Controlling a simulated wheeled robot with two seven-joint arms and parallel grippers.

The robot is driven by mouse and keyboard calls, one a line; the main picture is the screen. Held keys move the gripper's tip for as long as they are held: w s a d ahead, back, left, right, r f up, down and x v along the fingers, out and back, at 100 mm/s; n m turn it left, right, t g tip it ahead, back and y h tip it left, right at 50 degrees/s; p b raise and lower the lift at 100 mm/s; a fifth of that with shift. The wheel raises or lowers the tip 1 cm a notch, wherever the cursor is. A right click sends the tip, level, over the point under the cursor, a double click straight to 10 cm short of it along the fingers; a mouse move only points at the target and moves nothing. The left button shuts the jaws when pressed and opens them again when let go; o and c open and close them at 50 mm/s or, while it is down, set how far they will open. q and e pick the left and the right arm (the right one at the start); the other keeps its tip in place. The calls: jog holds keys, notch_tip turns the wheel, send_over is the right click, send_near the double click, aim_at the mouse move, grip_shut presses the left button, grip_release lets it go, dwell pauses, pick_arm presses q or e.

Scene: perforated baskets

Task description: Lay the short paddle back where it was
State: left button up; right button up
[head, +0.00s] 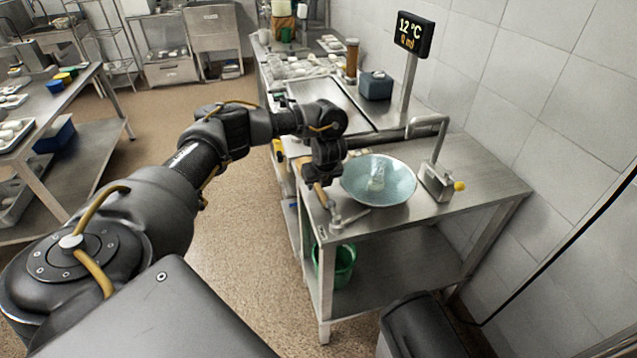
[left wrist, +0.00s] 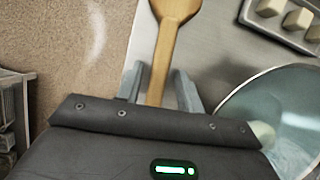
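A wooden paddle (left wrist: 163,50) shows in the left wrist view, its wide end at the top edge and its handle running down between my fingers. In the head view part of the paddle (head: 321,195) shows at the left edge of the steel table (head: 470,185), partly hidden by my gripper. My left gripper (left wrist: 159,75) is open over the handle, with a small gap visible on either side. It also shows in the head view (head: 318,180), pointing down. I cannot tell whether the fingers touch the paddle. My right gripper is not in view.
A pale blue bowl (head: 402,188) with something clear in it stands right of my gripper. A small metal tool (head: 345,220) lies at the near left corner. A post carries a display (head: 413,35). A green bucket (head: 345,265) is below.

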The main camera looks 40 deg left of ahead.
pick_arm(q)
jog(key=shift+o, duration=0.6)
jog(key=shift+r, duration=0.1)
jog(key=shift+d+r+p, duration=0.15)
jog(key=shift+r+p, duration=0.15)
jog(key=shift+r, duration=0.05)
jog(key=p+v, duration=0.3)
jog(key=v, duration=0.6)
jog(key=shift+r, duration=0.35)
jog(key=shift+s+d, duration=0.15)
